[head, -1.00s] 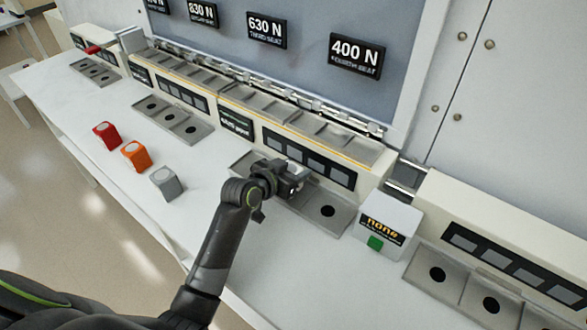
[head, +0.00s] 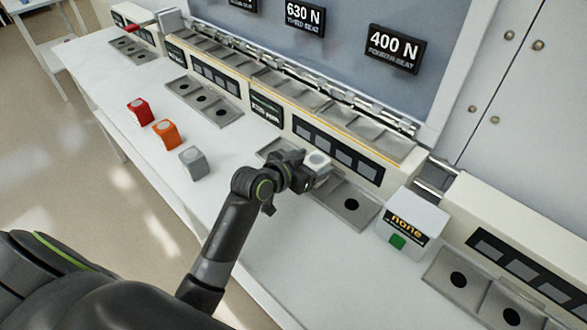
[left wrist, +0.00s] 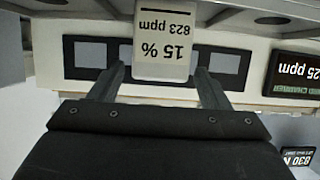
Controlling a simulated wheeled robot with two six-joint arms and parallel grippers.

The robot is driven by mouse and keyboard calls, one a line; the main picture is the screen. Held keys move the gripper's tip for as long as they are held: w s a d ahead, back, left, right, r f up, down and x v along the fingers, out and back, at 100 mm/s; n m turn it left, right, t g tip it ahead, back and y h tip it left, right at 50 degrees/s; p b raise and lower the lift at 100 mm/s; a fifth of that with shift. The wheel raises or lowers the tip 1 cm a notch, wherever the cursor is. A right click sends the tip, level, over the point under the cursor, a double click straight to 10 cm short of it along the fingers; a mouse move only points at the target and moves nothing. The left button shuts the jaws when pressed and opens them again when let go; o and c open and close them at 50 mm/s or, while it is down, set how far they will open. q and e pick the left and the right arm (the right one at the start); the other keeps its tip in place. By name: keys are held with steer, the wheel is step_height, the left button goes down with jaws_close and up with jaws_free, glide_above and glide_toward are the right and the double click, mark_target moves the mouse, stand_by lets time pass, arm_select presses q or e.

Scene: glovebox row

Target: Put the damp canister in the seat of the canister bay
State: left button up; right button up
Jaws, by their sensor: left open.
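A pale canister (head: 318,160) stands at the middle of the front metal tray (head: 340,198), which has dark round holes; the tray's right hole (head: 351,205) is bare. My left gripper (head: 302,170) is right at the canister, with its fingers open. My right gripper is not in view.
Red (head: 139,111), orange (head: 167,134) and grey (head: 193,162) blocks stand on the white bench to the left. A long cream housing with dark panels (head: 340,150) runs behind.

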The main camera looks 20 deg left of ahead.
arm_select(q)
steer(key=v, duration=0.7)
steer(key=shift+s+a+r, duration=0.15)
steer(key=shift+s+r, duration=0.05)
steer(key=shift+s, duration=0.15)
